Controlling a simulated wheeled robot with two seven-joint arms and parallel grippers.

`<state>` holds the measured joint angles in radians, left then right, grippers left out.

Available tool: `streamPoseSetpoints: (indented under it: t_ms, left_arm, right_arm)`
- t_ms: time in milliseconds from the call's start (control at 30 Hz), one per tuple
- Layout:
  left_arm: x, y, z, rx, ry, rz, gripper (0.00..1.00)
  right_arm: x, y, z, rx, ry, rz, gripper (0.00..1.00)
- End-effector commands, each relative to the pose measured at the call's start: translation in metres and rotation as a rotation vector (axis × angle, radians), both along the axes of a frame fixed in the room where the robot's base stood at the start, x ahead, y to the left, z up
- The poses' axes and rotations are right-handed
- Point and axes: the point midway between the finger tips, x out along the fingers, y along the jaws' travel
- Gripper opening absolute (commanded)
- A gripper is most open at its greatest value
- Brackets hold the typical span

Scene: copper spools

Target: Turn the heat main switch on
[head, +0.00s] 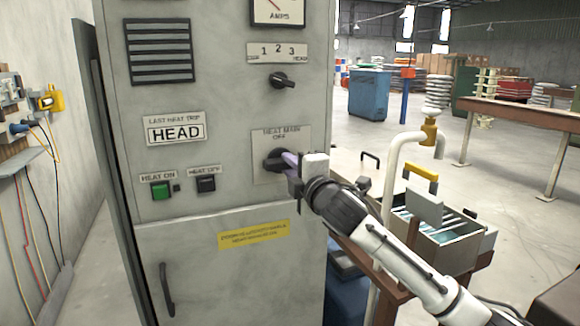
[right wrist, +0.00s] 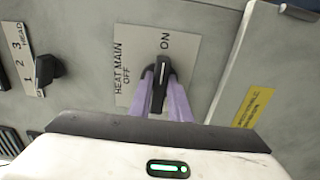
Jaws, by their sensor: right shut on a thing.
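The heat main switch is a black knob (head: 273,163) on a plate (head: 300,143) marked HEAT MAIN on the grey cabinet. OFF is printed above the knob in the head view; ON is hidden there by my gripper. In the right wrist view the knob (right wrist: 160,85) sits between my two purple fingers, with ON above it and OFF to its left. Its white line runs up the picture, in line with the word ON. My right gripper (head: 287,160) is shut on the knob. My left gripper is not in view.
Close by on the cabinet are a 1-2-3 HEAD selector (head: 282,80), a green heat-on button (head: 161,190) and a black heat-off button (head: 206,184). A cart with a toolbox (head: 445,245) and a bent white pipe (head: 388,190) stand right of the cabinet.

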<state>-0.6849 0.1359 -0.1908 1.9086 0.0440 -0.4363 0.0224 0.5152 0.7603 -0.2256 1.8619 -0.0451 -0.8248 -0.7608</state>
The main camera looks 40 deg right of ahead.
Motion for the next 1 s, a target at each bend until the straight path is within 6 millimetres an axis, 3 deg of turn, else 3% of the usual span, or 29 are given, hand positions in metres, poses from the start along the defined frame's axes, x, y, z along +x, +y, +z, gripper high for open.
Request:
streamPoseSetpoints:
  t_ms: [300,333,433,767,1000]
  left_arm:
    - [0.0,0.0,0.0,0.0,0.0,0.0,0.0]
    - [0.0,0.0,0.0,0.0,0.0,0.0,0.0]
    - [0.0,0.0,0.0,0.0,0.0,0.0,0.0]
    - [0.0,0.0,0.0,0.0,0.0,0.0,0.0]
    - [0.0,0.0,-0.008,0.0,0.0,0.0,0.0]
  right_arm:
    - [0.0,0.0,-0.001,0.009,0.001,0.001,0.0]
    - [0.0,0.0,-0.001,0.009,0.001,0.001,0.19]
    - [0.0,0.0,-0.001,0.008,0.001,0.001,0.36]
    - [-0.002,0.001,-0.001,0.005,0.0,0.001,0.36]
    - [-0.03,0.008,-0.003,0.001,0.001,0.002,0.36]
